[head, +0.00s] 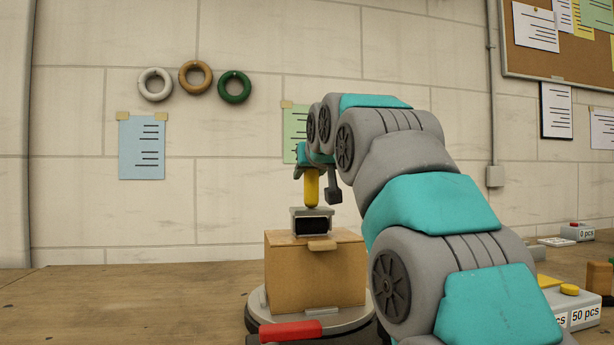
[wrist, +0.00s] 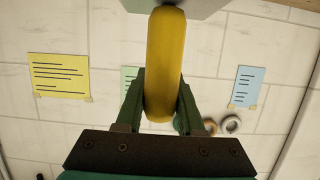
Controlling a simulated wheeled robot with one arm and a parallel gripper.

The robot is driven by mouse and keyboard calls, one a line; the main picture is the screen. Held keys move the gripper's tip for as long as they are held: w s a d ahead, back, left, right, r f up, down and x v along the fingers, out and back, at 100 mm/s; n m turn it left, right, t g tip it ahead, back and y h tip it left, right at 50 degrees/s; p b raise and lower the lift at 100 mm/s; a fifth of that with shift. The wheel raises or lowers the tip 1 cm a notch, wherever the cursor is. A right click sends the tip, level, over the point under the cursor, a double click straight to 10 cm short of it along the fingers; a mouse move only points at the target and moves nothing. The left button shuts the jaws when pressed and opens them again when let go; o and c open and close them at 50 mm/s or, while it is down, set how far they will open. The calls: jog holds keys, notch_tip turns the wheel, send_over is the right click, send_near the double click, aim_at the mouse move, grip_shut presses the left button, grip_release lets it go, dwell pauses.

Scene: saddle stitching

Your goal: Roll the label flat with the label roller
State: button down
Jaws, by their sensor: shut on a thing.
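The label roller has a yellow handle (head: 311,188) and a grey head with a black roller (head: 311,226). It is upright over the top of a brown cardboard box (head: 315,277); I cannot tell if it touches. The box sits on a round grey turntable (head: 340,322). My gripper (head: 308,172) is shut on the yellow handle from above. In the wrist view the green fingers of my gripper (wrist: 160,102) lie on both sides of the yellow handle (wrist: 165,60). A tan tab (head: 322,244) shows at the box's top front edge. I cannot make out the label.
A red-handled thing (head: 290,331) lies in front of the turntable. At the right stand pieces marked "50 pcs" (head: 585,315) and "0 pcs" (head: 578,232), and a brown block (head: 600,270). The table left of the box (head: 130,300) is clear.

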aim_at(313, 175)
jog(key=shift+s+d+r, duration=0.1)
jog(key=shift+s, duration=0.15)
jog(key=shift+s+d+b, duration=0.2)
jog(key=shift+s+b, duration=0.2)
jog(key=shift+s, duration=0.3)
jog(key=shift+s+f, duration=0.15)
jog(key=shift+f, duration=0.05)
jog(key=shift+s+d+f+b, duration=0.15)
jog(key=shift+s+d+b, duration=0.1)
jog(key=shift+s+b, duration=0.3)
